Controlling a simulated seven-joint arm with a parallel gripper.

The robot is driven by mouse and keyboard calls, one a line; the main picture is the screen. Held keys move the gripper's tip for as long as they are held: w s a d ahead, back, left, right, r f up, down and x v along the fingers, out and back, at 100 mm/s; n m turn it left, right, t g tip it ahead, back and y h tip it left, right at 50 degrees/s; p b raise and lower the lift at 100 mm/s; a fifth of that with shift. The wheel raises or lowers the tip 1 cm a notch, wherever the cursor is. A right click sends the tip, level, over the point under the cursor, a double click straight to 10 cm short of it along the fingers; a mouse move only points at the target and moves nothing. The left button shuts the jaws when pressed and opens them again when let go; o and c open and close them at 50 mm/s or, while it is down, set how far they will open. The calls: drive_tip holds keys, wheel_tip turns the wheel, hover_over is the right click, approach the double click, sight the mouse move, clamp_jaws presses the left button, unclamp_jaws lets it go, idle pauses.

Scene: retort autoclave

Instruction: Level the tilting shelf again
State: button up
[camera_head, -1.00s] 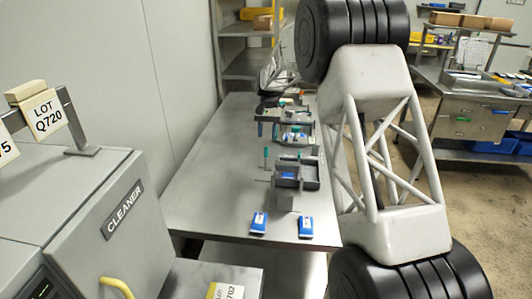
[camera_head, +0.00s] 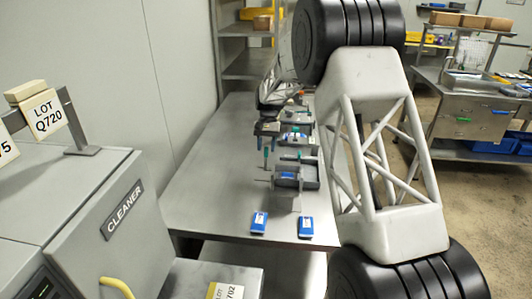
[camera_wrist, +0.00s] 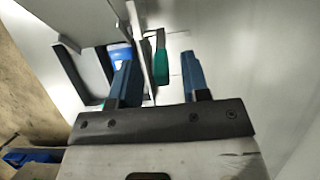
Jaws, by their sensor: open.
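Several grey shelf fixtures stand in a row on the steel table (camera_head: 215,170). The nearest shelf fixture (camera_head: 312,178) has a blue item in it and a green-tipped lever (camera_head: 266,153) at its left. I cannot tell from this distance how far any shelf tilts. My gripper (camera_head: 267,146) is open, pointing down just above and behind that lever. In the wrist view my gripper (camera_wrist: 158,76) has its two blue fingers apart. A green handle (camera_wrist: 161,62) shows between them, not gripped; contact cannot be told. Part of the grey fixture (camera_wrist: 92,72) with a blue item lies beside the left finger.
Two blue packs (camera_head: 259,222) (camera_head: 305,227) lie at the table's front edge. The grey cleaner cabinet (camera_head: 95,225) stands at left front. The left part of the table is clear. A workbench (camera_head: 470,105) stands at the far right.

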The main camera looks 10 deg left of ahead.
drive_tip(key=shift+x, duration=1.25)
clamp_jaws()
